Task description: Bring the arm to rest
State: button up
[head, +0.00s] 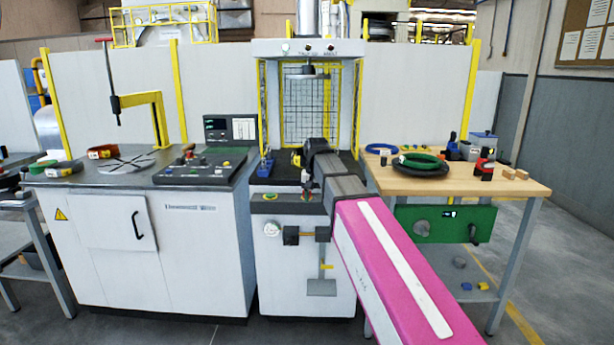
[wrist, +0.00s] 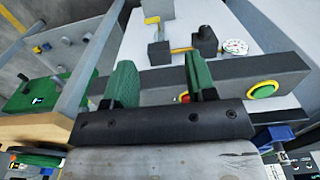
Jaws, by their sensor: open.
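My arm, with its pink link, reaches from the lower right of the head view to the front of the caged machine (head: 305,275) in the middle. My gripper (wrist: 161,82) shows in the wrist view with its two green fingers well apart and nothing held between them. Beyond the fingers are the machine's grey front panel and a green button with a yellow ring (wrist: 263,90). A gauge (wrist: 235,46) shows higher up in the wrist view. In the head view the fingers are hard to make out against the machine.
A wooden bench (head: 520,188) at the right carries a green coil (head: 420,160) on a black disc and small tools. A white cabinet (head: 130,250) with a control console (head: 200,166) and a yellow post arm stands at the left. Open floor lies at the far right.

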jog(key=s+d+f, duration=0.5)
jog(key=s+f, duration=0.1)
jog(key=f, duration=0.4)
jog(key=s+d+f, duration=0.5)
jog(key=s+f, duration=0.1)
jog(key=f, duration=0.4)
jog(key=s+d+f, duration=0.5)
jog(key=d+f, duration=0.1)
jog(key=f, duration=0.4)
jog(key=shift+s+f, duration=0.3)
jog(key=shift+s, duration=0.1)
